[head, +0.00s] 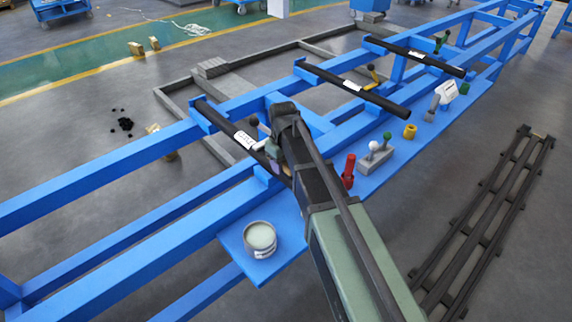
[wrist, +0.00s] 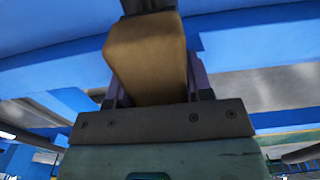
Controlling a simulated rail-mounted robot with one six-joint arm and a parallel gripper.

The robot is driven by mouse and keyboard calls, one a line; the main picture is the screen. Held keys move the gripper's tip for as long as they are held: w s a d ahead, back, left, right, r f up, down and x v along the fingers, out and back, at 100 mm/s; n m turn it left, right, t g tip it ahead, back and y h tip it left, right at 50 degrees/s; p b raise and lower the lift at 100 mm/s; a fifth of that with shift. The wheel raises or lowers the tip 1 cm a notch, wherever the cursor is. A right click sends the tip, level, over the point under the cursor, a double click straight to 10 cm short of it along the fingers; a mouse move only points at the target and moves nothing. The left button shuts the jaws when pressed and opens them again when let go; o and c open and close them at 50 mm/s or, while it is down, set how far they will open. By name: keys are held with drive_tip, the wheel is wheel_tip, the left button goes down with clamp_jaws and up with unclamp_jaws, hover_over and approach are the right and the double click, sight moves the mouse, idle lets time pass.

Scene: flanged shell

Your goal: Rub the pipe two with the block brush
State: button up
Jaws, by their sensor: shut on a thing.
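My gripper (wrist: 158,80) is shut on a brown block, the block brush (wrist: 147,52), in the wrist view. A dark strip shows beyond the block at the top edge; I cannot tell if it is bristles or pipe. In the head view my gripper (head: 273,150) is by the right end of the nearest black pipe (head: 215,117), partly hidden by my arm; contact cannot be told. A middle black pipe (head: 380,101) and a far black pipe (head: 440,66) lie across the blue rack. Each bears a white label too small to read, so I cannot tell which is pipe two.
The blue rack (head: 100,172) has a side shelf. On it stand an open can (head: 260,238), a red bottle-like item (head: 348,171), a grey holder (head: 374,160) with knobbed tools and a yellow ring (head: 410,131). A dark slatted frame (head: 485,225) lies on the floor at right.

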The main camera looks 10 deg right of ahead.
drive_tip(key=shift+r, duration=0.1)
wheel_tip(320, 180, up, 6)
drive_tip(key=p, duration=0.6)
wheel_tip(320, 180, up, 3)
drive_tip(key=p, duration=0.3)
